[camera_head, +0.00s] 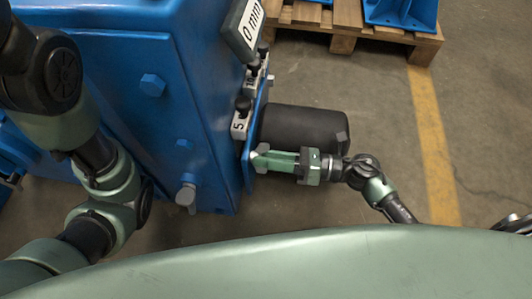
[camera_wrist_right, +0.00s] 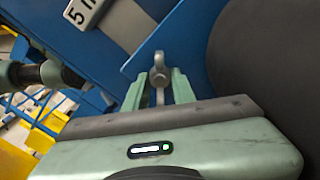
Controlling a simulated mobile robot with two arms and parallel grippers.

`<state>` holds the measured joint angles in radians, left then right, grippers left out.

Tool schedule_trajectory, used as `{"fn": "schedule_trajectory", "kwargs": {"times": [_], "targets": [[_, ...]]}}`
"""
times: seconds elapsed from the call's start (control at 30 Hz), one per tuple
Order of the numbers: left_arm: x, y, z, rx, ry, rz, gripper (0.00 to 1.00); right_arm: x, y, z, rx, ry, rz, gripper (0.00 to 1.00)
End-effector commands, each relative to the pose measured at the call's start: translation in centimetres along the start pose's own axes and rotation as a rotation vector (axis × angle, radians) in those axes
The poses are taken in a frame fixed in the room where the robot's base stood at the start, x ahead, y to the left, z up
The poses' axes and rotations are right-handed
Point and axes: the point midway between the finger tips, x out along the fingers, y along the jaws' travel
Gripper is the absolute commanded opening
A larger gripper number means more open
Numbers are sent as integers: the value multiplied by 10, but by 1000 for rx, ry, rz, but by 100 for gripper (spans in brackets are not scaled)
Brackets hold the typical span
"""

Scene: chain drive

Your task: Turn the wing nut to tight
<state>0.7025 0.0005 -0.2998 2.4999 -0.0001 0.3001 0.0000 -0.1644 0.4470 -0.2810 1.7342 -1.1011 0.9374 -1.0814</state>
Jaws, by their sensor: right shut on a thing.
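The wing nut (camera_wrist_right: 159,74) is a small grey metal piece on the blue machine's plate, seen in the right wrist view. My right gripper (camera_wrist_right: 158,92) has one finger on each side of it and is shut on it. In the head view my right gripper (camera_head: 262,158) reaches in from the right to the edge of the blue plate (camera_head: 250,140), and the nut is mostly hidden behind the fingers. My left arm comes in from the left in the head view; its gripper does not show.
The blue machine housing (camera_head: 130,100) fills the left. A black cylinder (camera_head: 305,128) lies close beside my right gripper. A "5" label (camera_head: 239,126) and a "0 mm" display (camera_head: 245,30) are on the machine. A wooden pallet (camera_head: 345,22) stands behind. The floor at right is clear.

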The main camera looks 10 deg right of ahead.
Motion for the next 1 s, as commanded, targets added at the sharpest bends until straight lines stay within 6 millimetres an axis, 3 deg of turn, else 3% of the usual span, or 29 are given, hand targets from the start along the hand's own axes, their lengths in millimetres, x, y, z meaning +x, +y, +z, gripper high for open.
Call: {"fn": "schedule_trajectory", "kwargs": {"times": [0.13, 0.17, 0.2, 0.57, 1.0], "targets": [[-1, 0, 0, 0, -1, 0, 36, 0, -1, 0, -1, -1, -1, 0], [-1, 0, 0, 0, -1, 0, 36, 0, -1, 0, -2, -1, -1, 34], [-1, 0, 0, 0, -1, 0, 36, 0, -1, 0, -2, -1, -1, 36], [2, -1, 2, 0, -3, -1, 36, -5, 0, 0, 0, 1, -1, 36], [26, -6, 10, -1, -4, -1, 36, -71, 0, 1, 0, 1, -2, 36]]}}
